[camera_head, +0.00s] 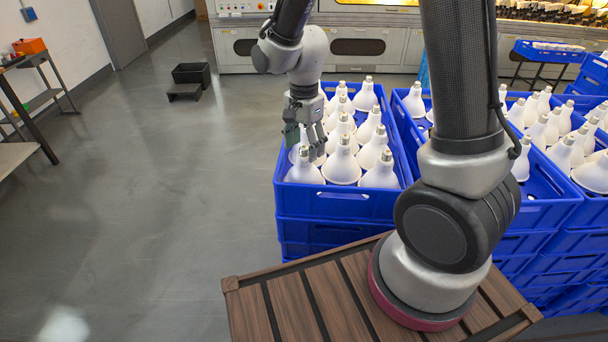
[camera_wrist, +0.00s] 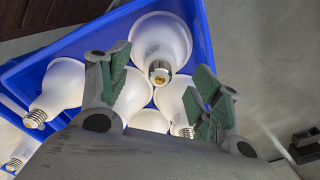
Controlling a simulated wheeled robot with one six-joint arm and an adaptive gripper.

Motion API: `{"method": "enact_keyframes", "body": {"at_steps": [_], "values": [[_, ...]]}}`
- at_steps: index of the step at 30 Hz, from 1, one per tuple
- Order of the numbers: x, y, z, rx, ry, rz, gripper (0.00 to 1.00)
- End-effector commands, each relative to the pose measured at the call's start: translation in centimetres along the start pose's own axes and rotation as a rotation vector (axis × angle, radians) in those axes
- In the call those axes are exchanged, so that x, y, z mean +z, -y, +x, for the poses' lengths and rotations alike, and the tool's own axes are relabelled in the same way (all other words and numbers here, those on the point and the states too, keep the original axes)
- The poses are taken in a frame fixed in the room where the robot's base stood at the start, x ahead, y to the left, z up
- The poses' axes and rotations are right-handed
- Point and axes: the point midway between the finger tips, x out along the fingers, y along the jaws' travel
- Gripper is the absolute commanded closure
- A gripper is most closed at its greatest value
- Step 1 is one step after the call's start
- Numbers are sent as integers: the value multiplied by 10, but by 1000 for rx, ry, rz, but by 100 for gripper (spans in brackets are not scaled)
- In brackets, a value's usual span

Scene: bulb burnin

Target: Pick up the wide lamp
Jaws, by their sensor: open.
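The wide lamp (camera_wrist: 160,42) is a white reflector bulb with a broad rim and a metal screw cap. In the wrist view it sits in the corner of the blue crate (camera_wrist: 204,30), cap towards the camera. In the head view my gripper (camera_head: 304,138) hangs over the left side of the crate. Its exact height above the lamp is unclear.
Several narrower white lamps (camera_head: 373,147) stand close around in the same crate.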

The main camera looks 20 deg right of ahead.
Motion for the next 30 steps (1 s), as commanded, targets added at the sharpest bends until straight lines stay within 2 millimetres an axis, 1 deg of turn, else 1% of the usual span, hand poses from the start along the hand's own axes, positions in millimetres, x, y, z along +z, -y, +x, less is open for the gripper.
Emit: {"method": "enact_keyframes", "body": {"at_steps": [1,4,7,12,14,18,23,30], "values": [[0,0,8,3,0,0,36],[0,0,19,2,0,-1,36],[0,0,23,0,0,-1,36],[0,0,22,-1,0,-1,36],[0,0,22,-1,0,-1,45],[0,0,22,-1,0,-1,71],[0,0,22,-1,0,-1,100],[0,0,22,-1,0,-1,100]]}}
